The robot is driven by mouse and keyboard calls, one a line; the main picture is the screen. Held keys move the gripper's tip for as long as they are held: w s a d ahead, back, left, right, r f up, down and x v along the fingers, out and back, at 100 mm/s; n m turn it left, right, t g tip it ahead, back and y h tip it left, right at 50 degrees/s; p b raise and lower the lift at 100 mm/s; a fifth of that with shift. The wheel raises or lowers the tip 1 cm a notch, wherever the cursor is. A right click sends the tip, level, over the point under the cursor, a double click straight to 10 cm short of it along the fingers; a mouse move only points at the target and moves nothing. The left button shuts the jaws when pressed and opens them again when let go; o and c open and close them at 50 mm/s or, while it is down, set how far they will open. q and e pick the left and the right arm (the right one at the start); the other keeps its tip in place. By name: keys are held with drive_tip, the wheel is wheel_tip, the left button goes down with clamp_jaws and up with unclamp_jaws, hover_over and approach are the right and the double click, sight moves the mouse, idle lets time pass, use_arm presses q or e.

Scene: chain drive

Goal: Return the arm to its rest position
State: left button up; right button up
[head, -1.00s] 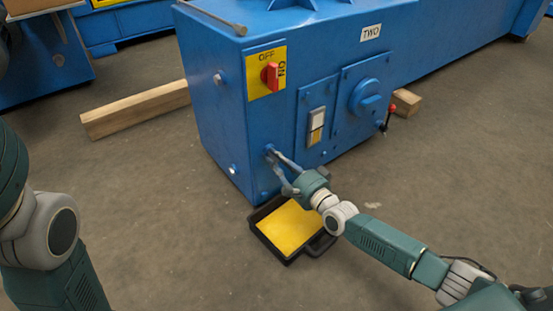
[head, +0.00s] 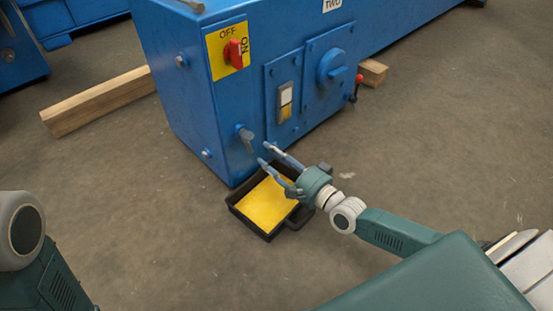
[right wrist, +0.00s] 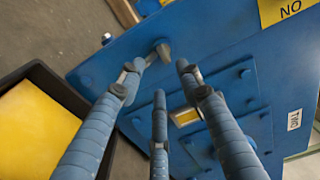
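My right gripper (head: 266,154) is open and empty, with its fingers spread, just right of the grey tap (head: 245,138) on the blue machine's (head: 189,120) lower front. A gap shows between fingers and tap. In the right wrist view the tap (right wrist: 161,51) stands beyond the spread fingertips (right wrist: 158,80), with nothing between them. A black tray (head: 248,226) with a flat yellow surface inside sits on the floor below the gripper. My right wrist hides part of its right side. Part of my left arm shows at lower left; its gripper is out of view.
The machine carries a red switch (head: 233,54) on a yellow plate, a sight window (head: 285,101) and a round blue cover (head: 332,68). Wooden beams (head: 98,101) lie by its base.

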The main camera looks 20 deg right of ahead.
drive_tip(key=shift+v, duration=1)
